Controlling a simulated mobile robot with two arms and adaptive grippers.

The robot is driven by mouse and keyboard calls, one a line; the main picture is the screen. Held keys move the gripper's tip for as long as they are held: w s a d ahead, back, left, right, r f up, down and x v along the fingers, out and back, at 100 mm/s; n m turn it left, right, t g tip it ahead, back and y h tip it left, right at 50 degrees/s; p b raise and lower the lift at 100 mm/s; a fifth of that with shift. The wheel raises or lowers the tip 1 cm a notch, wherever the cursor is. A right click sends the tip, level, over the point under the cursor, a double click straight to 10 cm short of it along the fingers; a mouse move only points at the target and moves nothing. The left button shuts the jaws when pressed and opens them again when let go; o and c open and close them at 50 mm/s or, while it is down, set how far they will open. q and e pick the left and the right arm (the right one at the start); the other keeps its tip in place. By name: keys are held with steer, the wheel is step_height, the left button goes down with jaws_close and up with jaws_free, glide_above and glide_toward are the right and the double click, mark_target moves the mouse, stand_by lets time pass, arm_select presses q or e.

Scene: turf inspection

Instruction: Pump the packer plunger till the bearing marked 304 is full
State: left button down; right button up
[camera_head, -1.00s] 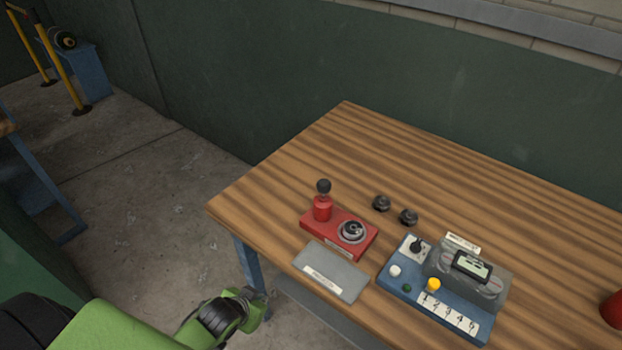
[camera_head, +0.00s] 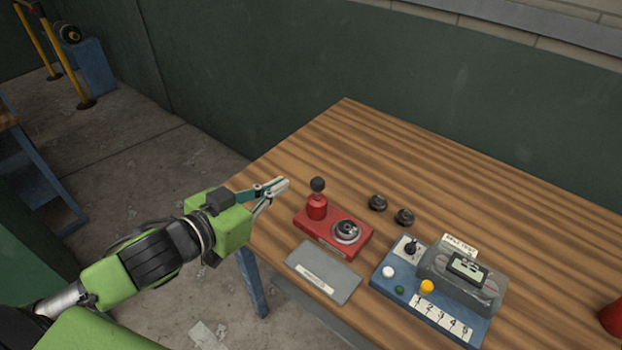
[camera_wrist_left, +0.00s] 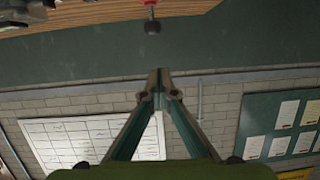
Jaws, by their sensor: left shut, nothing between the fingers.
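The red packer (camera_head: 330,232) stands on the wooden bench. Its plunger (camera_head: 317,197) is a red post with a black ball knob, which shows in the raised position. A bearing (camera_head: 346,231) sits on the packer's right part; its marking is too small to read. My left gripper (camera_head: 283,184) is shut and empty, just left of the plunger knob and apart from it. In the left wrist view the fingers (camera_wrist_left: 158,76) meet at the tips, and the black knob (camera_wrist_left: 152,27) hangs beyond them near the top edge. My right gripper is not in view.
Two black round parts (camera_head: 378,203) lie behind the packer. A grey labelled plate (camera_head: 322,272) lies in front. A blue tester box (camera_head: 430,300) with buttons and a grey unit stands to the right. A red object (camera_head: 612,316) is at the right edge.

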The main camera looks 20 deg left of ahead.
arm_select(q)
steer(key=shift+d+r+h, duration=0.3)
steer(key=shift+d+r, duration=0.05)
steer(key=shift+r, duration=0.35)
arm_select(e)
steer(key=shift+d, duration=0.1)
arm_select(q)
steer(key=shift+w+d, duration=0.1)
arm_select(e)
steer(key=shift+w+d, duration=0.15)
arm_select(q)
steer(key=p, duration=0.2)
glide_above(317, 188)
steer(key=a, duration=0.1)
step_height(317, 188, down, 2)
steer(key=f, duration=0.3)
steer(key=shift+s+a+f+p, duration=0.1)
steer(key=shift+s+f+p, duration=0.1)
steer(key=shift+p, duration=0.1)
steer(key=shift+s+f, duration=0.1)
steer(key=shift+f, duration=0.5)
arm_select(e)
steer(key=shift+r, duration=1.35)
